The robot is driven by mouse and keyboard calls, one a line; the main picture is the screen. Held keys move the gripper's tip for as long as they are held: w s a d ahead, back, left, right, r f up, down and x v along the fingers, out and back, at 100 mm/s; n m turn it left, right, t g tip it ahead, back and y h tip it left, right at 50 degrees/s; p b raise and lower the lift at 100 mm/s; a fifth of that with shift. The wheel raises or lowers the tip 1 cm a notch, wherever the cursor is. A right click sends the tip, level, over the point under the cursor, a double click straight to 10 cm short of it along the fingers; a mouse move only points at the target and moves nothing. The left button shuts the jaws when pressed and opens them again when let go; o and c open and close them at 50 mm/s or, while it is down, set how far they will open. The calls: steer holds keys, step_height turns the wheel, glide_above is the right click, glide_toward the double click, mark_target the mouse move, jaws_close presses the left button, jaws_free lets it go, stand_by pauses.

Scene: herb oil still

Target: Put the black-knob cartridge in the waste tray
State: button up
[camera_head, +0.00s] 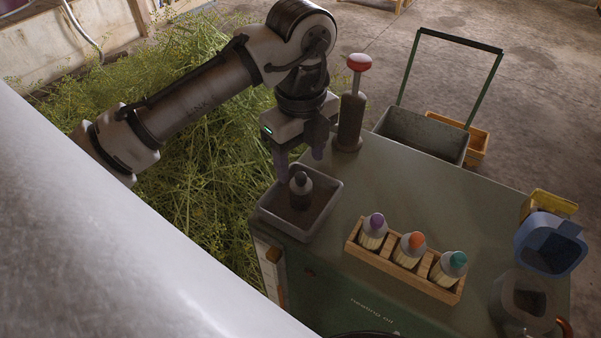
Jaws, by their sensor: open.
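The black-knob cartridge (300,190) stands upright in the grey waste tray (331,206) at the left end of the green bench top. Its dark knob points up and its shoulder is grey. My gripper (299,165) is open, pointing down just above the tray. Its fingers are spread to either side above the knob, and I see no contact with the cartridge. The arm reaches in from the left.
A wooden rack (404,263) holds purple-, orange- and teal-knob cartridges right of the tray. A red-topped cylinder (351,108) stands close behind my gripper. A blue container (551,243) and a grey jug (523,300) stand at the right. The bench middle is clear.

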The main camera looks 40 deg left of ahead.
step_height(320, 180, up, 6)
stand_by(1.3)
